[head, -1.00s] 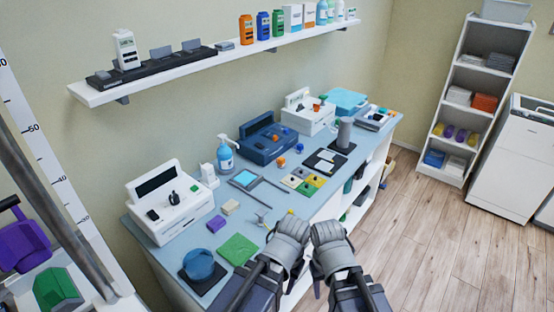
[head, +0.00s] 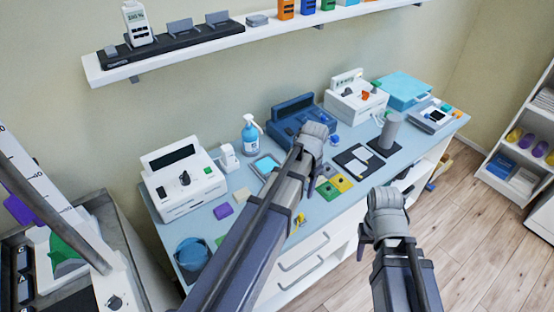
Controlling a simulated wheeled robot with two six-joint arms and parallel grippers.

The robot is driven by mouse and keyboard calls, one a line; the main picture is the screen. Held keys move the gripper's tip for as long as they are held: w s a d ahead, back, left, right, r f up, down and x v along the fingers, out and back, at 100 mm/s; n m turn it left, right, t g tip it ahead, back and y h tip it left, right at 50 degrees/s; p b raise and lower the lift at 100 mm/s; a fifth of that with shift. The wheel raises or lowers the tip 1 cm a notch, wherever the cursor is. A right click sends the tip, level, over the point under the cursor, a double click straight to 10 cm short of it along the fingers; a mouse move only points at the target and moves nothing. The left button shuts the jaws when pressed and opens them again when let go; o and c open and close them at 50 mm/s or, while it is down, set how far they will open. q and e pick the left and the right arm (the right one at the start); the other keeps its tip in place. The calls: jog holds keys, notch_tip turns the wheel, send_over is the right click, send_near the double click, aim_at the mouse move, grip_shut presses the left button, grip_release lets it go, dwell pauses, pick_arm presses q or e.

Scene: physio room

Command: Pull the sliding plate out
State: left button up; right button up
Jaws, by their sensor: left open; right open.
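Several flat pieces lie on the blue-grey counter (head: 245,180), and I cannot tell for sure which is the sliding plate. A black board (head: 345,156) with pale inserts lies right of my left gripper. A framed light-blue plate (head: 264,166) lies left of that gripper, partly behind my arm. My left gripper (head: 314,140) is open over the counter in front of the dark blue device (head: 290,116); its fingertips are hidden. My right gripper (head: 387,210) is open in front of the counter's front edge, apart from everything; its fingertips are hardly visible.
A white device (head: 185,182), a spray bottle (head: 250,137) and a second white device (head: 355,98) stand along the wall. A grey cylinder (head: 390,130) stands on the right. A wall shelf (head: 200,58) hangs above.

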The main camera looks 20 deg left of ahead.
pick_arm(q)
jog(key=m+p, duration=0.1)
jog(key=p, duration=0.1)
send_near(267, 165)
jog(key=s+d+r, duration=0.1)
jog(key=s+d, duration=0.2)
jog(key=d, duration=0.2)
jog(key=shift+a+r+h, duration=0.15)
jog(key=shift+a+h, duration=0.15)
jog(key=shift+a, duration=0.2)
notch_tip(267, 165, down, 8)
jog(key=b, duration=0.7)
pick_arm(e)
notch_tip(267, 165, down, 4)
jog(key=shift+f, duration=0.1)
pick_arm(q)
jog(key=shift+r, duration=0.1)
jog(key=shift+c, duration=0.2)
grip_shut()
